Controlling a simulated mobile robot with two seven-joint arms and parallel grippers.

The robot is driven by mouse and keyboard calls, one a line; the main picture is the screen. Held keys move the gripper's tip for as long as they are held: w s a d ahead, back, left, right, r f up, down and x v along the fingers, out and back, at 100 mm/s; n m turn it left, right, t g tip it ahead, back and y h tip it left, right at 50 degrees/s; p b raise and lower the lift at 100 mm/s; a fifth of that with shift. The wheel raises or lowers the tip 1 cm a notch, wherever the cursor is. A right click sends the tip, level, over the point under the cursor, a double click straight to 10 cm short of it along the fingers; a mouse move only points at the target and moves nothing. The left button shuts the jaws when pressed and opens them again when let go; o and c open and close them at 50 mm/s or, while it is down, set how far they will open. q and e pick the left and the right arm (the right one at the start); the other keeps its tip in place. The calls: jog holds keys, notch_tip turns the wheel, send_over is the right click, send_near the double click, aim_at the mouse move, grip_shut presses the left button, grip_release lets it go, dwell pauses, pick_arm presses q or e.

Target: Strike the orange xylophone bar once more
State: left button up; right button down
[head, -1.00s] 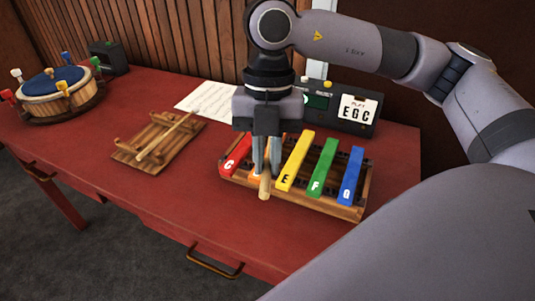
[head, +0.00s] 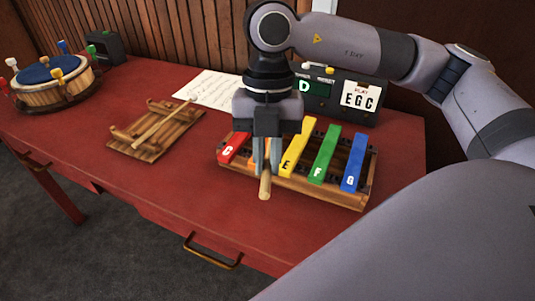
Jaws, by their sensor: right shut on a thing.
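The xylophone (head: 325,195) stands on the red table with red C, orange, yellow E, green F and blue bars in a wooden frame. The orange bar (head: 254,158) is mostly hidden behind my right gripper (head: 267,168), which is over it with fingers pointing down. The gripper is shut on a mallet, whose wooden handle (head: 265,188) sticks out toward the table's front edge. The mallet's head is hidden, so I cannot tell whether it touches the orange bar. My left gripper is not in view.
Left of the xylophone, a wooden rack (head: 121,142) holds another stick (head: 163,124). A drum with coloured pegs (head: 52,84) stands far left. Behind are a music sheet (head: 208,88) and a dark box with a green "D" display and an "EGC" card (head: 360,98). The front left-middle of the table is clear.

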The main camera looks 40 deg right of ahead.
jog(key=shift+b+x, duration=0.7)
jog(key=shift+x, duration=0.35)
jog(key=p+v, duration=0.1)
jog(key=v, duration=0.1)
jog(key=p+v, duration=0.4)
jog(key=shift+s+a+r, duration=0.25)
jog(key=shift+s+r, duration=0.05)
jog(key=shift+r, duration=0.05)
jog(key=shift+f, duration=0.1)
